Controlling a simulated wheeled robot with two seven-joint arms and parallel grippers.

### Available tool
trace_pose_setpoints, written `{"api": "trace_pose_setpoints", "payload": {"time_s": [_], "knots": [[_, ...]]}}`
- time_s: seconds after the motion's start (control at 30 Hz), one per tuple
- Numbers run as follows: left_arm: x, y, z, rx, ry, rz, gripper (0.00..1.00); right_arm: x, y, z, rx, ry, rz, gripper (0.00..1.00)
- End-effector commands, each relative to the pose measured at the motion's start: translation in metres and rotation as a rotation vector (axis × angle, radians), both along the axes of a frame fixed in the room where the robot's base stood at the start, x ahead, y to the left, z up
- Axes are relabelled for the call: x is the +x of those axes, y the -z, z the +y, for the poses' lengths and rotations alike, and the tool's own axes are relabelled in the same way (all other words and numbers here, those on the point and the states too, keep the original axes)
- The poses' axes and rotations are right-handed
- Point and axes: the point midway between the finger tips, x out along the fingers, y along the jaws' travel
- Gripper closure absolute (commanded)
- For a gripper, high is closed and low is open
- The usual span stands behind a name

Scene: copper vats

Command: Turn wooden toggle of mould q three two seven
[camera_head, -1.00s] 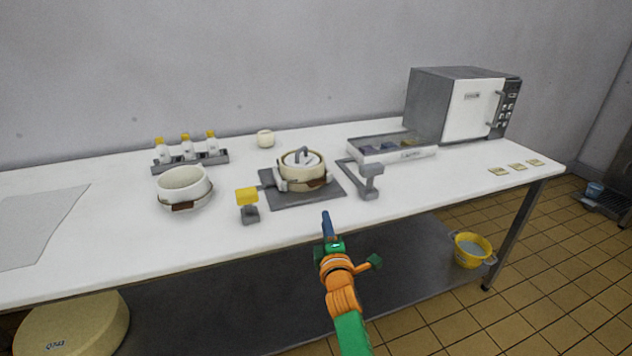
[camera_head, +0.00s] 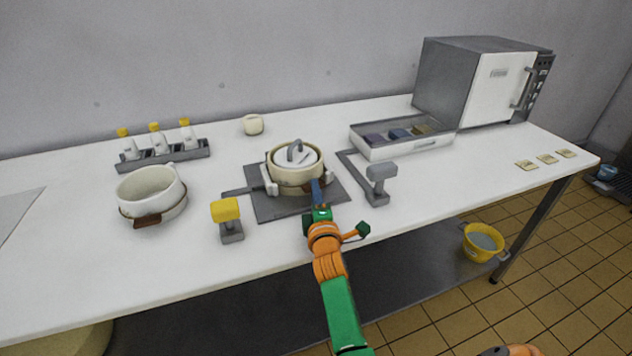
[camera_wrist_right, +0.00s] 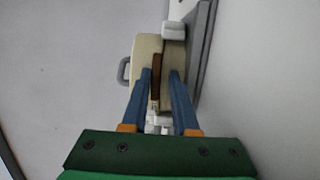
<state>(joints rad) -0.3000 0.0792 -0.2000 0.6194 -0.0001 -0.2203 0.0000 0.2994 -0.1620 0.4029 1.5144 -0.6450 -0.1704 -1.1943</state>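A round cream mould (camera_head: 283,173) with a lid and grey handle sits on a dark grey plate (camera_head: 265,206). No code is readable on it. In the right wrist view the mould (camera_wrist_right: 146,47) appears sideways, with a brown wooden toggle (camera_wrist_right: 156,76) on its side. My right gripper (camera_head: 316,184) is at the mould's front right. Its blue fingers (camera_wrist_right: 160,74) stand apart, with the toggle between their tips, close to the left finger and with a gap at the right. A second cream mould (camera_head: 150,188), without a lid, has a brown toggle (camera_head: 147,221) at its front. My left gripper is out of view.
A yellow-headed grey stand (camera_head: 227,218) and a grey bracket (camera_head: 379,184) flank the plate. A bottle rack (camera_head: 164,154), small cream cup (camera_head: 253,124), open tray (camera_head: 402,147) and microwave-like box (camera_head: 483,80) stand behind.

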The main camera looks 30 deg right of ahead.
Motion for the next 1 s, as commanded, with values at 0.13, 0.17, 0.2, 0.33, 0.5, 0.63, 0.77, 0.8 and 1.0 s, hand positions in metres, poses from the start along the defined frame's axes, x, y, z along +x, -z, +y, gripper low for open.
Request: {"api": "trace_pose_setpoints", "payload": {"time_s": [0.13,0.17,0.2,0.33,0.5,0.63,0.77,0.8,1.0], "knots": [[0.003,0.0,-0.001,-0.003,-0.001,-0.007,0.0,0.0,0.0,0.001,0.0,0.001,0.002,0.72],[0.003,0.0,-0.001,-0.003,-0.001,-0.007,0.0,0.0,0.0,0.001,0.0,0.001,0.002,0.72],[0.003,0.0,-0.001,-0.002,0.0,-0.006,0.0,0.0,0.0,0.001,0.0,0.001,0.002,0.72],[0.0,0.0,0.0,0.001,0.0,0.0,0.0,0.0,0.0,0.001,0.0,0.0,0.001,1.0],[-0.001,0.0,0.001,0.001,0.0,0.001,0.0,0.0,0.0,0.001,0.0,0.0,0.0,1.0],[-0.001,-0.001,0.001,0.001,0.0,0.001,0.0,0.0,-0.001,0.001,0.007,0.001,-0.001,1.0],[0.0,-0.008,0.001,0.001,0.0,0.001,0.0,0.0,-0.004,0.001,0.037,0.001,-0.002,1.0],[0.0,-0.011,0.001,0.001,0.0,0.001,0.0,0.0,-0.005,0.001,0.054,0.001,-0.004,1.0],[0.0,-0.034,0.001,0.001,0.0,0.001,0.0,0.0,-0.009,0.0,0.184,0.002,-0.01,1.0]]}}
